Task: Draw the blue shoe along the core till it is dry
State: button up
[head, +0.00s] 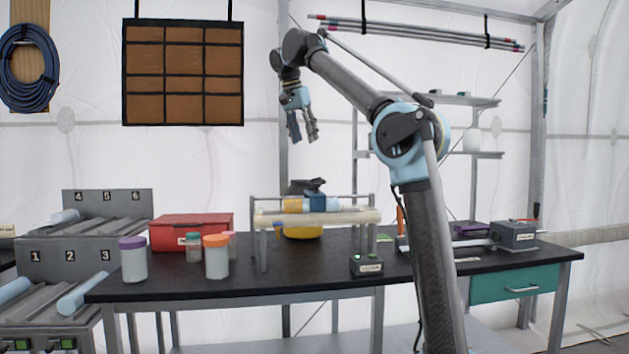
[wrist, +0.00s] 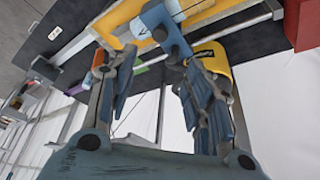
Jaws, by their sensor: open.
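The pale core (head: 345,217) lies level across a grey metal stand (head: 262,240) on the black table. The blue shoe (head: 318,203) sits on top of the core near its middle, beside a yellow-orange block (head: 293,205). My gripper (head: 303,137) is raised above the stand, fingers pointing down, empty and apart from the shoe. In the wrist view the two fingers (wrist: 158,60) are spread, with the blue shoe (wrist: 162,28) beyond them against a yellow-orange length (wrist: 122,22). I cannot tell whether the core is wet.
A red case (head: 190,231), a purple-lidded jar (head: 132,259) and an orange-lidded jar (head: 216,257) are to the left.

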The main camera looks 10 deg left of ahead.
send_over(314, 195)
jog(key=w, duration=0.4)
notch_tip(314, 195, down, 16)
jog(key=shift+w+r, duration=0.1)
jog(key=shift+w, duration=0.05)
jog(key=shift+a, duration=0.1)
grip_shut()
